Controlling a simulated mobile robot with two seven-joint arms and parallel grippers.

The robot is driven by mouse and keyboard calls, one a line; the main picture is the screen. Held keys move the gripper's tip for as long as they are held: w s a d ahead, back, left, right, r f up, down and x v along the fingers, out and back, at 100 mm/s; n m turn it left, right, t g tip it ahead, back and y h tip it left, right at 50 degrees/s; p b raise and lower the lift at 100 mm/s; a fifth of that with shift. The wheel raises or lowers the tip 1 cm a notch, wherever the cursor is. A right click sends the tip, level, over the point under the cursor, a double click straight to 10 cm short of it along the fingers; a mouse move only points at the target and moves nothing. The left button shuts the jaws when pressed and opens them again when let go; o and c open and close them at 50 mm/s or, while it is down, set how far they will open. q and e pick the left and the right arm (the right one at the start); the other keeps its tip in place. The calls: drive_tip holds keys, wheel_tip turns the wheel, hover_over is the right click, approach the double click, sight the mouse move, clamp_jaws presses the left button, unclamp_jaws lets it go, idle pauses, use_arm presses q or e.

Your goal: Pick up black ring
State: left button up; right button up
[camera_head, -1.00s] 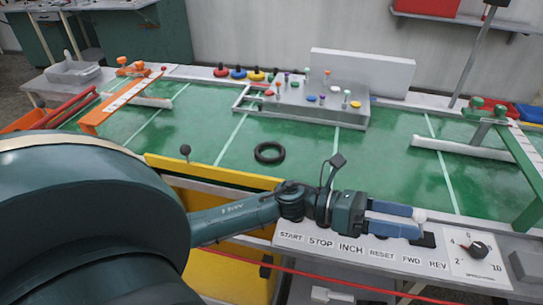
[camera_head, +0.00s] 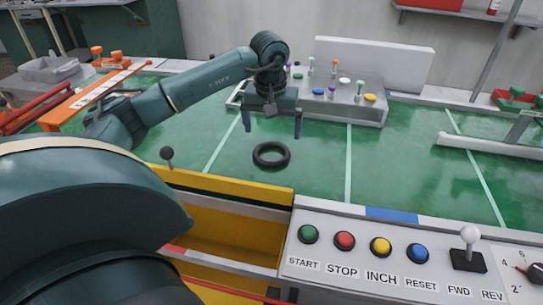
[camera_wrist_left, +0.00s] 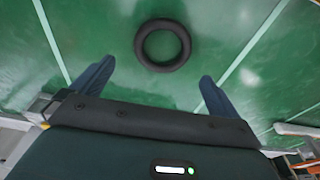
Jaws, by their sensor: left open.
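The black ring (camera_head: 271,155) lies flat on the green conveyor surface (camera_head: 400,165), near its front edge. It also shows in the left wrist view, where the ring (camera_wrist_left: 163,45) sits beyond and between the two fingers. My left gripper (camera_head: 273,134) is open and empty. It points down behind the ring in the head view, its blue fingers spread wider than the ring. The fingers also show in the left wrist view (camera_wrist_left: 155,85). They do not touch the ring. My right gripper is not in view.
A grey block with coloured knobs (camera_head: 345,100) stands behind my gripper. A yellow side panel (camera_head: 225,193) runs along the front edge. A control panel with buttons (camera_head: 385,252) and a white-topped lever (camera_head: 468,238) is at front right. The green surface around the ring is clear.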

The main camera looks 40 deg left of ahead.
sight(272, 156)
use_arm(q)
drive_tip(key=f, duration=0.7)
drive_tip(key=shift+w+a+f+b, duration=0.15)
drive_tip(key=shift+w+a+b, duration=0.1)
drive_tip(key=shift+a+b, duration=0.15)
drive_tip(key=shift+c, duration=0.2)
drive_tip(key=c, duration=0.8)
drive_tip(key=shift+c, duration=0.2)
